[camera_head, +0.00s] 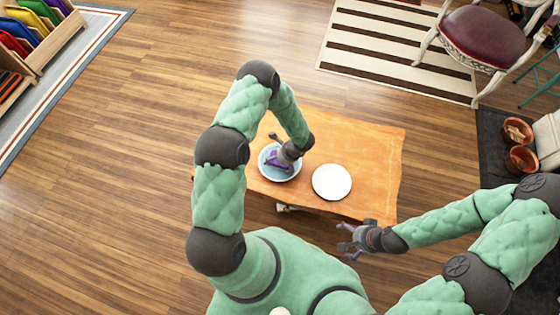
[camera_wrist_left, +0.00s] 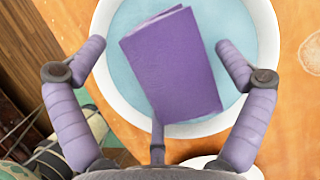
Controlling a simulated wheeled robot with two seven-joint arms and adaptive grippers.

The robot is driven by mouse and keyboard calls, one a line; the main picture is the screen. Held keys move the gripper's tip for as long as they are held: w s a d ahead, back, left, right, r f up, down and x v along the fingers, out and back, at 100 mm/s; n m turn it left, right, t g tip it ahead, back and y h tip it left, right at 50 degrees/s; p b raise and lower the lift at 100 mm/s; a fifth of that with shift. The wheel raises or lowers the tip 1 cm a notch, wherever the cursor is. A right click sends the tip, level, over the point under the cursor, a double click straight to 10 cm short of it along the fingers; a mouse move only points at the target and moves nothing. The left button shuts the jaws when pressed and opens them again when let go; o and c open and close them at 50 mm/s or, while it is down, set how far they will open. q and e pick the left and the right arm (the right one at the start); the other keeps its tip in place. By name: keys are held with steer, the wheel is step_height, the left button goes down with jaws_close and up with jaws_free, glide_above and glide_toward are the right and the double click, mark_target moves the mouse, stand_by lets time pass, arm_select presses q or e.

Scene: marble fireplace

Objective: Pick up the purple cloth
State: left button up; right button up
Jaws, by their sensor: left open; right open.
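The purple cloth (camera_wrist_left: 172,66) is a folded rectangle lying in a round white bowl (camera_wrist_left: 267,40) with a light blue inside. In the head view the cloth (camera_head: 277,163) shows only in part, as my left gripper (camera_head: 282,160) is over the bowl and hides some of it. In the left wrist view my left gripper (camera_wrist_left: 159,55) is open, with its two fingers apart on either side of the cloth. I cannot tell whether the fingers touch the cloth. My right gripper (camera_head: 344,240) is open and empty beside the table's front edge.
The bowl stands on a wooden table (camera_head: 365,145), with a white plate (camera_head: 332,182) to its right. A striped rug (camera_head: 395,45), a chair (camera_head: 482,40) and clay pots (camera_head: 520,158) are farther right. Wood floor is clear to the left.

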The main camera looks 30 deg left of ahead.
arm_select(q)
steer(key=shift+f+b, duration=0.2)
steer(key=shift+b, duration=0.1)
steer(key=shift+s, duration=0.1)
steer(key=c, duration=1)
steer(key=shift+c, duration=0.2)
steer(key=shift+r+p, duration=0.4)
steer(key=shift+p, duration=0.15)
step_height(320, 180, up, 3)
steer(key=shift+r+p, duration=0.2)
steer(key=shift+p, duration=0.65)
steer(key=s+d+r+p, duration=0.3)
steer(key=s+r, duration=0.6)
steer(key=s, duration=0.4)
steer(key=shift+s, duration=0.25)
